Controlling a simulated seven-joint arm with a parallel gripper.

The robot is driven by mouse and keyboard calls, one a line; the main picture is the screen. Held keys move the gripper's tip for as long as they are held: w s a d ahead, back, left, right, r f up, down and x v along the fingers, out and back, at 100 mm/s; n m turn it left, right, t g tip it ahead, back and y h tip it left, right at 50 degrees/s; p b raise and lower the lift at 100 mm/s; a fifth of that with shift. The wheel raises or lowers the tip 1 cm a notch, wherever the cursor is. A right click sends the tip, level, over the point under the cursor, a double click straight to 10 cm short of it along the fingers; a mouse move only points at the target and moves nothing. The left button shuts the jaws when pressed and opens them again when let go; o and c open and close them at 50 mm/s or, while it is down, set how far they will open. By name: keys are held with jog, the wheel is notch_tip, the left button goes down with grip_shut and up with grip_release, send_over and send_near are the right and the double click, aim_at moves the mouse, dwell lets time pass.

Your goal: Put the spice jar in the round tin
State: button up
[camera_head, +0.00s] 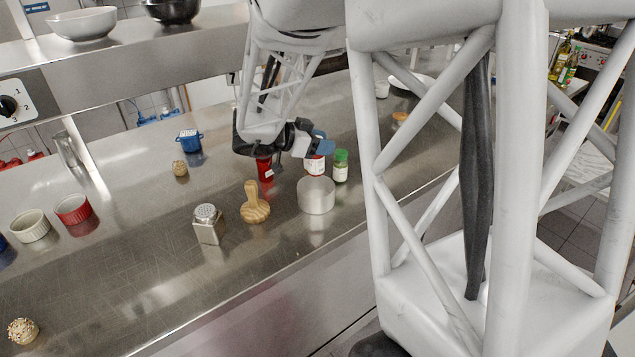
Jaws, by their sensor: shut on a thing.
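A small spice jar (315,167) with a white label and red showing on it is at the blue fingertips of my gripper (319,145). My gripper is shut on it, and the fingers hide its top. The round tin (316,197), plain silver and low, stands on the steel counter just below and in front of the jar in the picture. The jar appears behind the tin's far rim, outside it. Whether its base touches the counter I cannot tell. The inside of the tin is hard to see.
A green-lidded jar (341,167) stands close right of the held jar. A red bottle (265,170) stands left, partly under my gripper. A wooden pestle-like piece (255,205) and a metal shaker (208,226) stand left of the tin. The counter's front edge is near the tin.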

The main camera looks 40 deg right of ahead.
aim_at(321, 174)
jog(key=shift+f, duration=3)
jog(key=shift+f, duration=1.85)
jog(key=shift+f, duration=0.1)
jog(key=o, duration=1)
